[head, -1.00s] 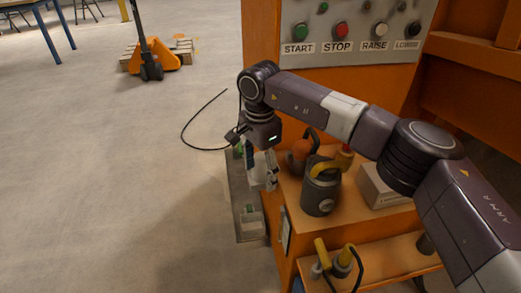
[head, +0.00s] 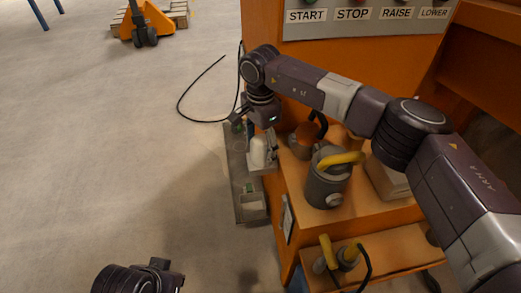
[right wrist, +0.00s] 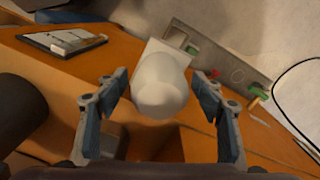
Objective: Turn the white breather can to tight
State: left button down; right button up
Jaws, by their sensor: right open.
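The white breather can (head: 259,152) stands at the left side of the orange cabinet, above the grey tray strip. In the right wrist view the can (right wrist: 159,85) is a rounded white cylinder on a pale square block, centred between the fingers. My right gripper (right wrist: 160,92) is open, one finger either side of the can, with gaps showing on both sides. In the head view my right gripper (head: 260,133) is at the can, its fingers partly hard to make out. Part of my left arm shows at the bottom left; its fingers are not visible.
A grey can with a yellow handle (head: 326,182) and an orange-brown vessel (head: 302,140) stand on the cabinet shelf close by. A grey tray (head: 236,190) runs along the cabinet's left side. A black cable (head: 192,118) lies on the floor. The floor to the left is open.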

jog(key=shift+f, duration=0.45)
jog(key=shift+c, duration=0.6)
jog(key=c, duration=1)
jog(key=shift+c, duration=0.2)
jog(key=shift+m, duration=0.3)
jog(key=m, duration=0.6)
jog(key=shift+w, duration=0.1)
jog(key=m+p, duration=0.1)
jog(key=m, duration=0.4)
jog(key=shift+m, duration=0.4)
